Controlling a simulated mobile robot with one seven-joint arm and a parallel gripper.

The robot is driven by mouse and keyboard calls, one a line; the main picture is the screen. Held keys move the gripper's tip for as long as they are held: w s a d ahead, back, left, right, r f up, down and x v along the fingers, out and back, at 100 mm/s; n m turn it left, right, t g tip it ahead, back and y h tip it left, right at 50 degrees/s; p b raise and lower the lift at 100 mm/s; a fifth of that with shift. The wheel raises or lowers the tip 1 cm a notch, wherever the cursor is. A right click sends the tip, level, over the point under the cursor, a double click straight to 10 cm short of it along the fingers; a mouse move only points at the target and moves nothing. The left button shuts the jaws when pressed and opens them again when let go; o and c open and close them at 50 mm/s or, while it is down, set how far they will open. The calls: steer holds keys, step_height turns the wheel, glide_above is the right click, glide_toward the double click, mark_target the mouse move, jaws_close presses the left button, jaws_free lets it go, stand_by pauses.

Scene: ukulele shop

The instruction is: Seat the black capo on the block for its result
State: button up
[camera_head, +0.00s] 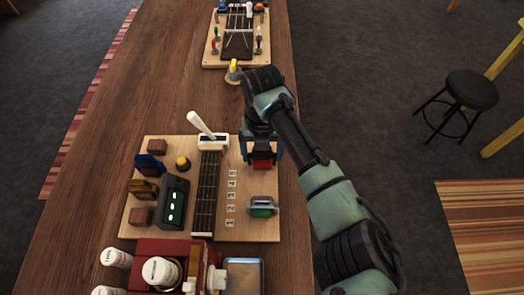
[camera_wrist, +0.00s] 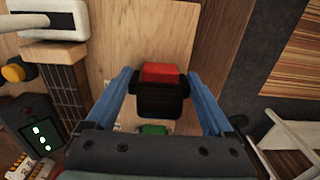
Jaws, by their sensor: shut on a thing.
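My gripper (camera_wrist: 160,86) is shut on the black capo (camera_wrist: 160,101), which sits between its two blue fingers. A red block (camera_wrist: 160,72) shows right at the capo's far edge. In the head view the red block (camera_head: 262,164) is partly covered by my gripper (camera_head: 262,152), at the right of the wooden board. I cannot tell whether the capo rests on the red block or is just above it. A green block (camera_head: 262,211), with a grey piece around it, lies nearer on the same board. It also shows, partly hidden, in the wrist view (camera_wrist: 153,129).
A fretboard (camera_head: 206,190) with a white lever, a dark box with green lights (camera_head: 173,201), and blue (camera_head: 150,165) and gold (camera_head: 143,190) pieces fill the board's left. White bottles (camera_head: 160,270) stand at the front. A second board (camera_head: 237,60) lies behind.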

steer(key=shift+f, duration=0.25)
steer(key=o, duration=1.2)
steer(key=shift+r, duration=0.15)
steer(key=shift+r+p, duration=4.25)
steer(key=shift+r, duration=1.15)
